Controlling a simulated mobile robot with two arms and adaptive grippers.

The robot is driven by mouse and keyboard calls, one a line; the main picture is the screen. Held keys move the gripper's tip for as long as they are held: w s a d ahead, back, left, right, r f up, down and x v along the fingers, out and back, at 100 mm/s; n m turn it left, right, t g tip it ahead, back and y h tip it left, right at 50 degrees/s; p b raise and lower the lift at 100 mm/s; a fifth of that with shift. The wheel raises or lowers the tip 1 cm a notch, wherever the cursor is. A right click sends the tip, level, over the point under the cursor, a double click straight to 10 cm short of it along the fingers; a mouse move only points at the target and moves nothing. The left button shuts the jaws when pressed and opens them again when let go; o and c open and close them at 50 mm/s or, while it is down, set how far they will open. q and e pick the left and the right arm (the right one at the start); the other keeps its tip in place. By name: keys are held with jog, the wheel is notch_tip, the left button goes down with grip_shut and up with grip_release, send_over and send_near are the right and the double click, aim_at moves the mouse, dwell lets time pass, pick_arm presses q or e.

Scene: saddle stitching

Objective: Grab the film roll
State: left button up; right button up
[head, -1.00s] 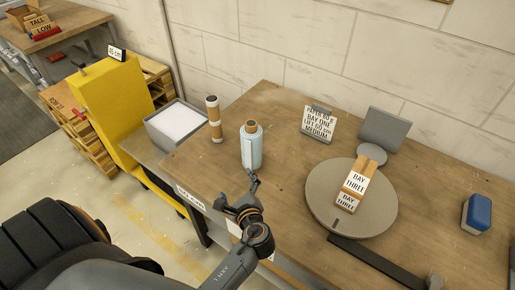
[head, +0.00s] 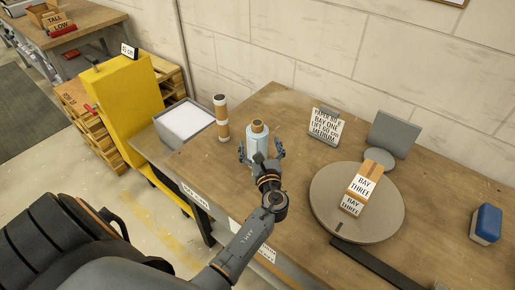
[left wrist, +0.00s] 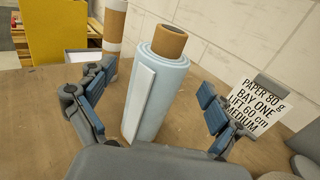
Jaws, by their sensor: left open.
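The film roll (head: 257,138) is a pale blue roll on a brown cardboard core. It stands upright on the wooden table (head: 290,112). It also shows large in the left wrist view (left wrist: 158,88). My left gripper (head: 262,153) is open, with one finger on each side of the roll. In the left wrist view the left gripper (left wrist: 150,98) shows gaps between both blue-padded fingers and the roll. The lower part of the roll is partly hidden by the gripper in the head view. My right gripper is not in view.
A brown and white roll (head: 222,118) stands just left of the film roll. A grey tray with white paper (head: 211,121) is farther left. A sign (head: 325,126) and a round turntable (head: 330,222) with a "BAY THREE" box (head: 363,187) are to the right.

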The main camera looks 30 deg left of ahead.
aim_at(257, 133)
pick_arm(q)
jog(key=x, duration=0.1)
jog(key=b+x, duration=0.1)
jog(key=x, duration=0.3)
jog(key=shift+w+d+f+b, duration=0.1)
jog(key=shift+f+b, duration=0.2)
jog(key=shift+b, duration=0.05)
jog(key=shift+r, duration=0.1)
jog(key=shift+c, duration=0.9)
jog(key=c, duration=1.5)
jog(key=shift+c, duration=1.3)
jog(key=shift+r, duration=0.1)
